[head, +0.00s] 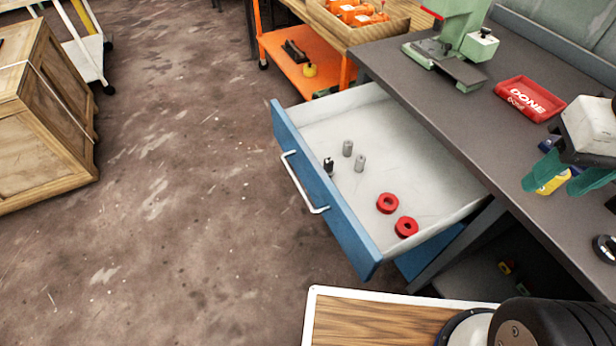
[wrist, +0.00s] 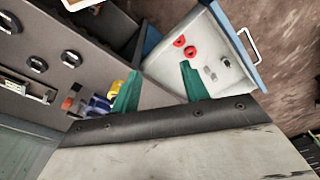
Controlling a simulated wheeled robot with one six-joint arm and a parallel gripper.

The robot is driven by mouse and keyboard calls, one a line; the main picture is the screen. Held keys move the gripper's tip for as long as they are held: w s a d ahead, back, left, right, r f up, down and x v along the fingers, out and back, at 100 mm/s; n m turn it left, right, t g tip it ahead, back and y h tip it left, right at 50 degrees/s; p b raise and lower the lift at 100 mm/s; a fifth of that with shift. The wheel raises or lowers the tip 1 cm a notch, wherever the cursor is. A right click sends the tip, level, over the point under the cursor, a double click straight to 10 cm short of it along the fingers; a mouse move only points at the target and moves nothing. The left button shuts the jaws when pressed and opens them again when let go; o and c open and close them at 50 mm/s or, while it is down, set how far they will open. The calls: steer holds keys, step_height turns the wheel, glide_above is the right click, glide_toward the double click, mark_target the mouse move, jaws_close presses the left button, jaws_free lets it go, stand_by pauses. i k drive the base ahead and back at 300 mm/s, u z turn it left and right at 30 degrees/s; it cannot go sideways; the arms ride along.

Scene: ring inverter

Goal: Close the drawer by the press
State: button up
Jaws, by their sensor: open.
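The drawer (head: 325,192) with a blue front and a white handle (head: 303,182) is pulled far out from under the grey bench. Inside it lie two red rings (head: 387,203) and several small grey and black cylinders (head: 348,148). The drawer also shows in the wrist view (wrist: 204,24), at upper right. The green press (head: 450,38) stands on the bench above and behind the drawer. My gripper (head: 557,180) has green fingers, is open and empty, and is over the bench to the right of the drawer. Its fingers also show in the wrist view (wrist: 158,88).
A red tray (head: 530,99) marked DONE sits on the bench (head: 430,85). An orange cart (head: 300,62) stands behind the drawer. A wooden crate (head: 45,110) is at left. The floor in front of the drawer is clear.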

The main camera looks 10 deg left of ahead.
mark_target(432, 187)
steer(key=k, duration=0.5)
steer(key=z, duration=1.1)
steer(key=k, duration=0.8)
steer(key=u, duration=0.6)
steer(key=i, duration=0.5)
